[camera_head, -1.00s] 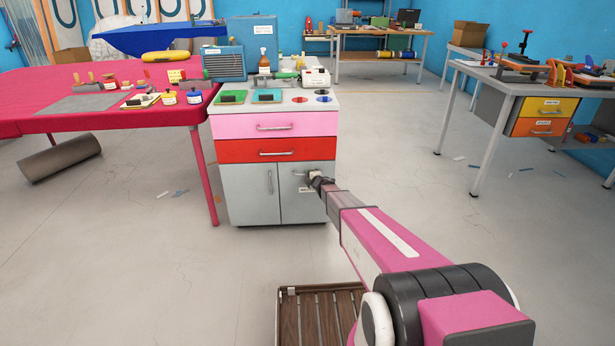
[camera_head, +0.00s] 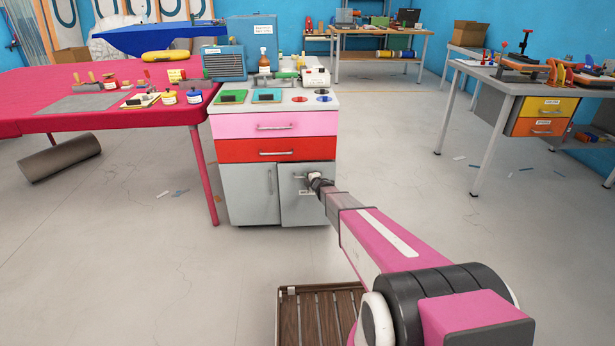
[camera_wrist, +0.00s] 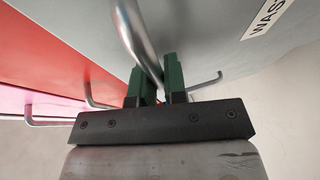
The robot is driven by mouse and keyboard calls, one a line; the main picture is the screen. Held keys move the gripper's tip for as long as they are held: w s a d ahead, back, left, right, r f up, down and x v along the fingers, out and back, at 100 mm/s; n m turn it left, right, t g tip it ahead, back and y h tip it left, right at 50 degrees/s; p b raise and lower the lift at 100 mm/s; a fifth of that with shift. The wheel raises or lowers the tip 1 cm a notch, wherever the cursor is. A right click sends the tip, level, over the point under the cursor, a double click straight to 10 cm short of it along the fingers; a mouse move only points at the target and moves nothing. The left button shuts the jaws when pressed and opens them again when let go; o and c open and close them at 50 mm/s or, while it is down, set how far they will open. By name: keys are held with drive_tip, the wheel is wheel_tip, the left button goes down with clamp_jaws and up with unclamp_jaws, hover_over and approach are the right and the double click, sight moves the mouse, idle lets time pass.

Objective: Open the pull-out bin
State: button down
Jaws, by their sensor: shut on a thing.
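The pull-out bin (camera_head: 297,208) has a grey front at the lower right of the cabinet, below the red drawer. Its label shows partly in the wrist view (camera_wrist: 268,18), reading "WAS". My gripper (camera_head: 314,180) is at the bin's metal bar handle (camera_head: 299,177). In the wrist view its green fingers (camera_wrist: 158,72) stand on both sides of the bar (camera_wrist: 130,30) and are shut on it. The bin front looks slightly forward of the grey door beside it. Its inside is hidden.
A grey door (camera_head: 249,195) adjoins the bin on the left. A red drawer (camera_head: 276,149) and a pink drawer (camera_head: 275,126) lie above, both shut. The pink table (camera_head: 100,122) stands close on the left.

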drive_tip(key=s, duration=3.1)
drive_tip(key=shift+s, duration=0.3)
drive_tip(key=c, duration=1.2)
unclamp_jaws()
drive_tip(key=shift+s, duration=0.1)
drive_tip(key=v, duration=1)
drive_tip(key=shift+s+d+r, duration=0.1)
drive_tip(key=shift+s+d, duration=0.1)
drive_tip(key=shift+s, duration=0.05)
